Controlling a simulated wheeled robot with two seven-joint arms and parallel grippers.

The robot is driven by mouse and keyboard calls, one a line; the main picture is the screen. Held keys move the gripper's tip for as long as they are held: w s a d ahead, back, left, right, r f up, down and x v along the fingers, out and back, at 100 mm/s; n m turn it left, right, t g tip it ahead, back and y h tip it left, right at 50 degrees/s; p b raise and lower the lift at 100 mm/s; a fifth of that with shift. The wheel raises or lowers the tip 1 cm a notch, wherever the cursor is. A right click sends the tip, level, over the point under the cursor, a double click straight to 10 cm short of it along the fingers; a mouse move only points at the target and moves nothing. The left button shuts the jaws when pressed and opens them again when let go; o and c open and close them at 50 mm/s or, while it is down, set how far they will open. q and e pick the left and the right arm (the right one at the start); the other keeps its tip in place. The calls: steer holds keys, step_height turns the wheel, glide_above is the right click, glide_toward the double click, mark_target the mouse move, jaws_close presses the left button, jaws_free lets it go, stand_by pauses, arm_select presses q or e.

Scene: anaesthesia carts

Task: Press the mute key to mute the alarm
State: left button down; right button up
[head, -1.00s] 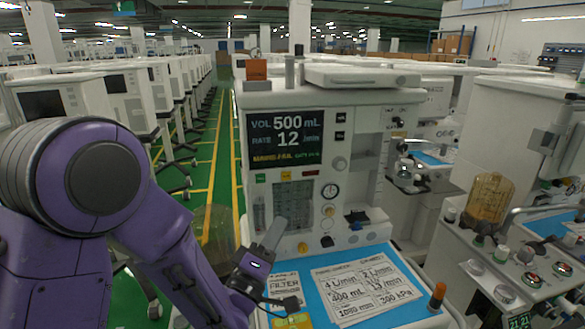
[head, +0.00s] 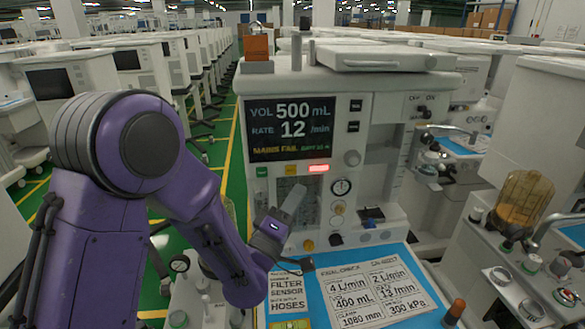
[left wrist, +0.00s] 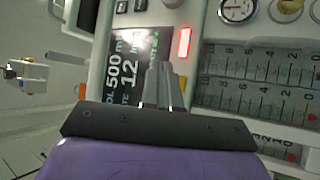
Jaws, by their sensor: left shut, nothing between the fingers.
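The machine's screen (head: 291,126) reads VOL 500 mL, RATE 12 /min, with a yellow MAINS FAIL line. Two small dark keys, an upper one (head: 355,105) and a lower one (head: 353,127), sit right of the screen; their labels are too small to read, so I cannot tell which is mute. A red lamp (head: 318,168) glows below the screen and shows in the left wrist view (left wrist: 184,43). My left gripper (head: 298,190) is shut and empty, in front of the panel below the screen. In the left wrist view its fingertips (left wrist: 159,66) overlap the screen's edge. My right gripper is out of view.
A blue mat (head: 408,319) with printed cards covers the worktop below. An orange-capped post (head: 455,311) stands at its right corner. A gauge (head: 341,187) and knobs lie right of the gripper. An orange padlock-like block (head: 257,46) sits on top.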

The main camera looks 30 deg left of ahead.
mark_target(291, 170)
arm_select(q)
steer(key=w+a, duration=0.1)
steer(key=w, duration=0.1)
steer(key=w+a+p, duration=0.1)
steer(key=w+a, duration=0.1)
steer(key=shift+a+r, duration=0.2)
steer(key=shift+s, duration=0.1)
stand_by(0.5)
steer(key=shift+a, duration=0.1)
stand_by(1.3)
steer(key=shift+w+a, duration=0.2)
steer(key=shift+w, duration=0.2)
